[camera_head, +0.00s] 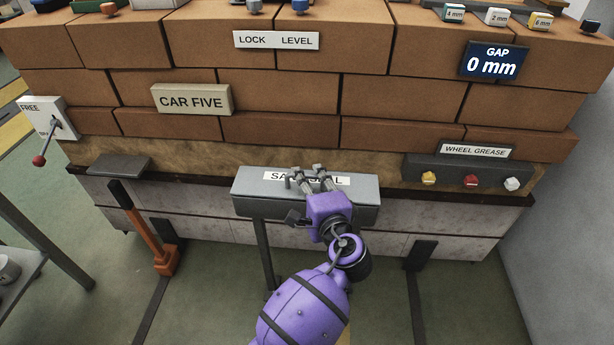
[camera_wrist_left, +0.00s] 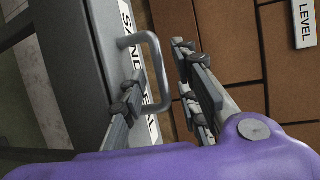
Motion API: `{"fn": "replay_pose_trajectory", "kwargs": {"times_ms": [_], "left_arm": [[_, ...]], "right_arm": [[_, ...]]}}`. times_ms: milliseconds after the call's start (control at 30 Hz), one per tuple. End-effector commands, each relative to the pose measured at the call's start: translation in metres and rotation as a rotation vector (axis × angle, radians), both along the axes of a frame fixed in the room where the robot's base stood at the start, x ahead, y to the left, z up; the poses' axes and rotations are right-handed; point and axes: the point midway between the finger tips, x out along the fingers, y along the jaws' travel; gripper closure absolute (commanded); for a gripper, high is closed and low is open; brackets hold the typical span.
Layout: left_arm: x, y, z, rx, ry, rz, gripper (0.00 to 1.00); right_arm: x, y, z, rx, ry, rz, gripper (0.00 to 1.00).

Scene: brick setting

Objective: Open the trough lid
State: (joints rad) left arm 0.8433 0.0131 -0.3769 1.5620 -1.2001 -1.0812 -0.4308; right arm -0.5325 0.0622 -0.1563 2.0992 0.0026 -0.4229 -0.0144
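The grey trough lid (camera_head: 250,187) is closed, a flat slab at the front of the brick wall. Its white label (camera_head: 338,180) is partly hidden by my gripper; "SAND" can be read in the left wrist view. A grey U-shaped handle (camera_wrist_left: 158,65) stands on the lid (camera_wrist_left: 85,75). My left gripper (camera_head: 307,174) is over the lid, its fingers open. In the left wrist view the handle's bar lies between the two fingers (camera_wrist_left: 160,85), nearer one finger; I cannot tell whether they touch. My right gripper is not in view.
A red-knobbed lever (camera_head: 48,145) is at the left. An orange-handled tool (camera_head: 150,235) stands left of the trough. The wheel grease panel (camera_head: 470,174) with coloured knobs is to the right. Brick courses (camera_head: 290,90) rise behind the lid.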

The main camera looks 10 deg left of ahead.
Motion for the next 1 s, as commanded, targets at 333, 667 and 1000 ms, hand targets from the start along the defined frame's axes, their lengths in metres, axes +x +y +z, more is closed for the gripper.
{"fn": "replay_pose_trajectory", "kwargs": {"times_ms": [333,667,1000], "left_arm": [[0.025,0.01,-0.005,-0.001,0.0,-0.001,0.71],[0.024,0.01,-0.005,-0.001,0.001,-0.001,0.9],[0.024,0.01,-0.005,-0.003,0.001,0.0,1.0]], "right_arm": [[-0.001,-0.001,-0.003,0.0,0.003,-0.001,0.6],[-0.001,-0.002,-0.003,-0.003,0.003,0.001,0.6],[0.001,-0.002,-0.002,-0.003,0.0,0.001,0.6]]}}
